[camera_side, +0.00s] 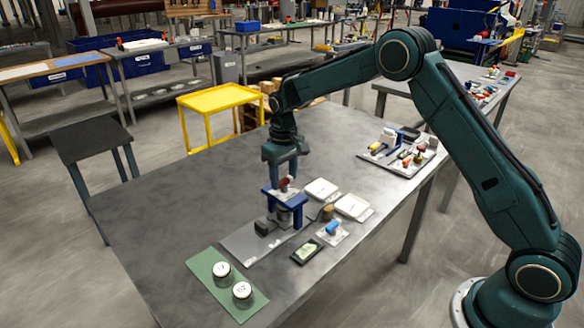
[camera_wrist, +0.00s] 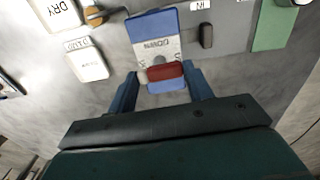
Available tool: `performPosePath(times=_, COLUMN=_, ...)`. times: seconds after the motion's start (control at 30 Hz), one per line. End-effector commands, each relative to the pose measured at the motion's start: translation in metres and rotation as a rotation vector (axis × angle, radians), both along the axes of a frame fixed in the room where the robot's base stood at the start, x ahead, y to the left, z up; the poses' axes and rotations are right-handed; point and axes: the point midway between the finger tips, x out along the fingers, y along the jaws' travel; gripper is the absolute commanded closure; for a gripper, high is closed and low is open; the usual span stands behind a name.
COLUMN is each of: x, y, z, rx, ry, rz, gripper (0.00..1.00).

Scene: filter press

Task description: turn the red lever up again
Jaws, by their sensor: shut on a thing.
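The blue press (camera_side: 298,208) stands on a grey plate on the table. It also shows at the top of the wrist view (camera_wrist: 150,22), with a white label reading DOWN. The red lever (camera_side: 285,183) is at the top of the press, and its red grip (camera_wrist: 165,71) lies crosswise below the label in the wrist view. My gripper (camera_side: 284,178) points down over the press. In the wrist view, its fingers (camera_wrist: 162,76) stand on either side of the red grip, shut on it. The finger contact is partly hidden in the side view.
Two white trays (camera_side: 321,190) lie right of the press; one reads DRY in the wrist view. A dark block (camera_side: 265,227), a blue-handled item (camera_side: 333,227) and a dark green tray (camera_side: 307,251) are nearby. A green mat (camera_side: 208,263) holds two lidded jars. The table's left side is clear.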

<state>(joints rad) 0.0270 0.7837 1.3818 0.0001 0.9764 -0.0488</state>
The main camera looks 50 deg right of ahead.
Motion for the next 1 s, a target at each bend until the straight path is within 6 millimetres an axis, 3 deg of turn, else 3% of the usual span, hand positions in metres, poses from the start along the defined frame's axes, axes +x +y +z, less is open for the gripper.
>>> performPosePath(times=0.53, x=0.0002, y=-0.0002, z=0.0013, rx=0.000, ry=-0.001, rz=-0.040, gripper=0.72)
performPosePath(times=0.57, x=0.0002, y=-0.0002, z=0.0013, rx=0.000, ry=-0.001, rz=-0.040, gripper=0.47)
performPosePath(times=0.67, x=0.0002, y=-0.0002, z=0.0012, rx=0.000, ry=-0.001, rz=-0.040, gripper=0.28)
performPosePath(times=1.0, x=0.0001, y=0.0000, z=0.0011, rx=0.000, ry=-0.001, rz=-0.037, gripper=0.27)
